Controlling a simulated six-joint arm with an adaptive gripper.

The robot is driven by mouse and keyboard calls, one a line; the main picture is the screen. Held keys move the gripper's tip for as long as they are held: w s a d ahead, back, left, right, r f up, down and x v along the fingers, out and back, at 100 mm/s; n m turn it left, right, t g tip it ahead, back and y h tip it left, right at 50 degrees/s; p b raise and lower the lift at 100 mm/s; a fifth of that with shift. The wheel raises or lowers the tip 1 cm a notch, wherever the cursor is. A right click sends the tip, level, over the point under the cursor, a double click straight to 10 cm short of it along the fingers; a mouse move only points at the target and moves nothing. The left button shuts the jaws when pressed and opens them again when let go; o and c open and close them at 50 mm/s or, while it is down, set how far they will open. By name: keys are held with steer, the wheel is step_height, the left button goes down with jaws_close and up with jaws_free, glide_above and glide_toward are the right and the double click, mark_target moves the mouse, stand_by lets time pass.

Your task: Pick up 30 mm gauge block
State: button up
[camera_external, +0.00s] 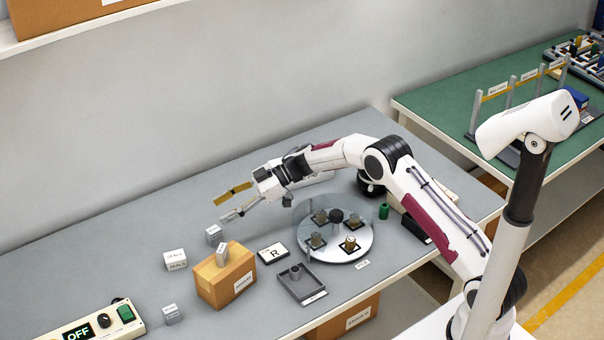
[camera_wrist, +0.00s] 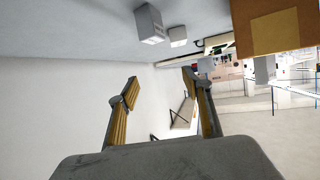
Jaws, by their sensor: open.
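Several small grey blocks lie at the left of the bench in the external view. One is near the fingertips (camera_external: 213,234), a wider one is at left (camera_external: 175,260), one sits on a cardboard box (camera_external: 222,254), and one is near the front (camera_external: 170,313). I cannot read which is the 30 mm gauge block. My gripper (camera_external: 221,211) is open and empty, above and behind the nearest block. In the wrist view, my gripper (camera_wrist: 160,76) has its fingers apart with nothing between them. Two grey blocks (camera_wrist: 150,22) (camera_wrist: 178,36) show beyond the fingertips.
The cardboard box (camera_external: 211,291) stands in front of the gripper; it also shows in the wrist view (camera_wrist: 280,33). A round feeder (camera_external: 335,252) with several parts, a grey tray (camera_external: 304,295) and an R card (camera_external: 272,254) lie right. A control box (camera_external: 85,328) reads OFF.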

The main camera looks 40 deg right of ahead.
mark_target(213, 232)
steer(key=shift+f, duration=2.85)
steer(key=shift+f, duration=0.1)
steer(key=shift+f, duration=0.6)
steer(key=shift+x, duration=2.5)
steer(key=shift+r, duration=0.1)
jaws_close()
